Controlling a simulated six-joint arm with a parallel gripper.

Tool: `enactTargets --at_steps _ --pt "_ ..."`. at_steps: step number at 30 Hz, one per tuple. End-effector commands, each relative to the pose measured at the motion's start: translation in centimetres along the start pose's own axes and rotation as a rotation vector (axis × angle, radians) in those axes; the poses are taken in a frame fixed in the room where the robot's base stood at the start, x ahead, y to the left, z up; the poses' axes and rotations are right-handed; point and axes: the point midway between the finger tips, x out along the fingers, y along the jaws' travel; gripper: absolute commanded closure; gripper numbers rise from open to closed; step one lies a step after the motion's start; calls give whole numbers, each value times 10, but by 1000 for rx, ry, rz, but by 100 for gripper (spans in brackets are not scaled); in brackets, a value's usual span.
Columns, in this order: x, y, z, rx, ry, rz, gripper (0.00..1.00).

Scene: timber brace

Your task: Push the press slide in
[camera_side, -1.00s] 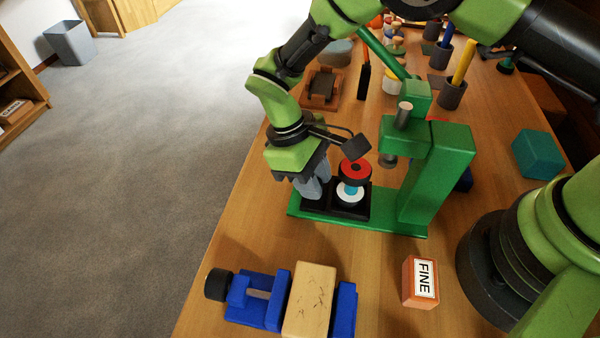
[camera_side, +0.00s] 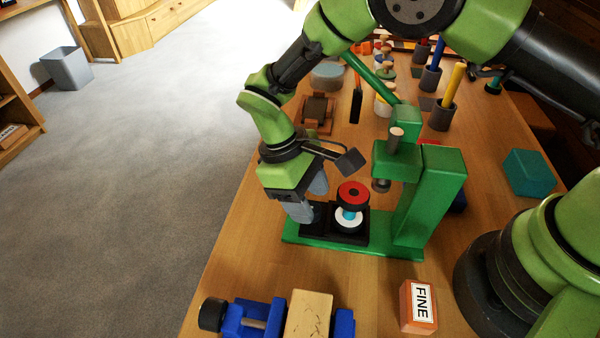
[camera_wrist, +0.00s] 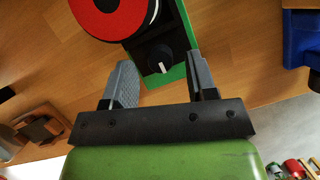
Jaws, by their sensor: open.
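The press (camera_side: 432,200) is green, with a column, a ram (camera_side: 381,184) and a lever. Its black slide (camera_side: 325,229) sits on the left part of the green base, out to the left of the ram. A white disc, a blue piece and a red-topped ring (camera_side: 353,190) are stacked on the slide. My gripper (camera_side: 309,200) is at the slide's left end. In the wrist view, my open fingers (camera_wrist: 160,80) stand on either side of a dark knob (camera_wrist: 160,61) at the slide's end. I cannot tell whether they touch it.
A blue vise (camera_side: 250,320) holding a wooden block (camera_side: 308,316) stands at the front. An orange block marked FINE (camera_side: 418,306) lies in front of the press. A teal block (camera_side: 529,172) is to the right. Pen cups and small items stand behind.

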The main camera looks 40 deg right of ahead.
Motion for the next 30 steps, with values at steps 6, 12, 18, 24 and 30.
enactTargets --at_steps 6,12,18,24,30 --pt "-46 0 -1 1 7 0 48" --pt "-74 0 -1 1 4 1 48" --pt "-82 0 0 1 1 0 48" --pt "-82 0 0 1 1 0 48" --pt "-85 -14 -10 -80 6 34 94"
